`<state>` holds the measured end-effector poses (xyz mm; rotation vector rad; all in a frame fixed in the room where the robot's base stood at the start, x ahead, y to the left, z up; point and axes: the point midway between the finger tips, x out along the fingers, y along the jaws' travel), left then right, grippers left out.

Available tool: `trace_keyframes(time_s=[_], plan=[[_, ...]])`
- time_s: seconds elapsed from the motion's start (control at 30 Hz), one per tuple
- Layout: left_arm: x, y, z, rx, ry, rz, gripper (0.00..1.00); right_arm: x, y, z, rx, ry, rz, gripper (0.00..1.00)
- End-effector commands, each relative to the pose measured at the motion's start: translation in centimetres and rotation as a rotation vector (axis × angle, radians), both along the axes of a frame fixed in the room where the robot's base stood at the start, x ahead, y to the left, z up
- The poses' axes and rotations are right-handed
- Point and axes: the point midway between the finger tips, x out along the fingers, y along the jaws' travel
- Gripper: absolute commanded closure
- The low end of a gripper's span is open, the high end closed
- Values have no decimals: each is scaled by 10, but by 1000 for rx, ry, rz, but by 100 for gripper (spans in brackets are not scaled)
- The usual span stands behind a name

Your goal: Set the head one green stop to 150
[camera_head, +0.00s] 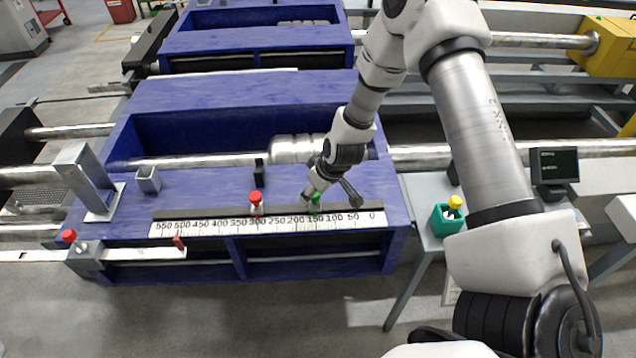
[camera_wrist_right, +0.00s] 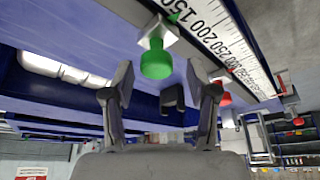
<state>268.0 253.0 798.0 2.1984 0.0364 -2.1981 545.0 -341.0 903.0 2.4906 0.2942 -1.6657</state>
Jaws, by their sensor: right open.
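The green stop (camera_head: 315,197) sits on the white number scale (camera_head: 273,224), close beside the 150 mark in the head view. In the right wrist view its round green knob (camera_wrist_right: 156,62) stands on a pale block, with a small green pointer near the 150 figure. The exact reading is too small to tell. My right gripper (camera_head: 330,193) is open above the blue table by the stop. In the wrist view its two fingers (camera_wrist_right: 160,88) are spread, with the knob just beyond and between their tips, not gripped. My left gripper is out of view.
A red stop (camera_head: 256,200) stands near 300 on the same scale. A red knob (camera_head: 69,235) is at the left end.

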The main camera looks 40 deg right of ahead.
Motion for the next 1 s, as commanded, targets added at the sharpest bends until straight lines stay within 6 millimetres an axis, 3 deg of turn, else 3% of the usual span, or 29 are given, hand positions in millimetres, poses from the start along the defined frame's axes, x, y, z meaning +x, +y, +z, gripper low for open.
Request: trace_keyframes(time_s=[0.7,1.0], plan=[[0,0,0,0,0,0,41,-34,-6,95,1,-4,-2,42],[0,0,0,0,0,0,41,-41,-7,107,-1,2,3,42]])
